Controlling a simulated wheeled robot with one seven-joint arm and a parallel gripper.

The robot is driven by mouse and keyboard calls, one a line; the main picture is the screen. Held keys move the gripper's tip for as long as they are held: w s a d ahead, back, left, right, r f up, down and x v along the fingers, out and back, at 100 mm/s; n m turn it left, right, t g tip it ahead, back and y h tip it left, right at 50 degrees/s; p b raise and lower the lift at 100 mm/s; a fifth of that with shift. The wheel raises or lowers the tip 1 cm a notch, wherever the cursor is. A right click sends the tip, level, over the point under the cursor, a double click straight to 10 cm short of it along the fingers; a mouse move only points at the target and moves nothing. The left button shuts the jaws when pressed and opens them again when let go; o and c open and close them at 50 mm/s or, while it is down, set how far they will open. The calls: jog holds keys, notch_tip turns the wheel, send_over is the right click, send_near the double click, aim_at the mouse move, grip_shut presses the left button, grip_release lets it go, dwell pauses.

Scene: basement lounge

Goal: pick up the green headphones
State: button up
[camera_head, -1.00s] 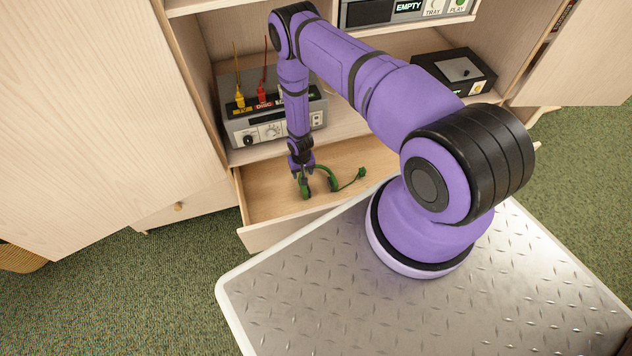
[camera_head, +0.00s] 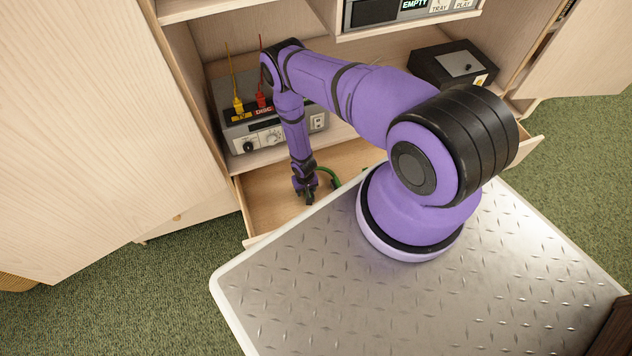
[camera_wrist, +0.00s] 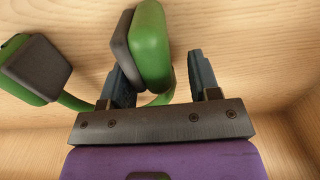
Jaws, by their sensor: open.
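The green headphones (camera_head: 329,174) lie in the open drawer, partly hidden behind my gripper and the edge of my base in the head view. In the wrist view one green ear cup (camera_wrist: 152,45) with a dark pad lies ahead of the jaws, in line with the gap between the fingers and nearer the left one. The other ear cup (camera_wrist: 36,70) is at the far left, outside the jaws. My gripper (camera_head: 308,197) is open and reaches down into the drawer at the headphones. It also shows in the wrist view (camera_wrist: 163,82). Contact with the cup cannot be told.
The wooden drawer (camera_head: 262,205) is pulled out, its walls close around my gripper. Above it, a grey device (camera_head: 270,130) with yellow and red plugs stands on the shelf, close behind my arm. A black box (camera_head: 452,66) stands to the right.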

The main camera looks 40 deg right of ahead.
jog(key=shift+f, duration=0.3)
grip_shut()
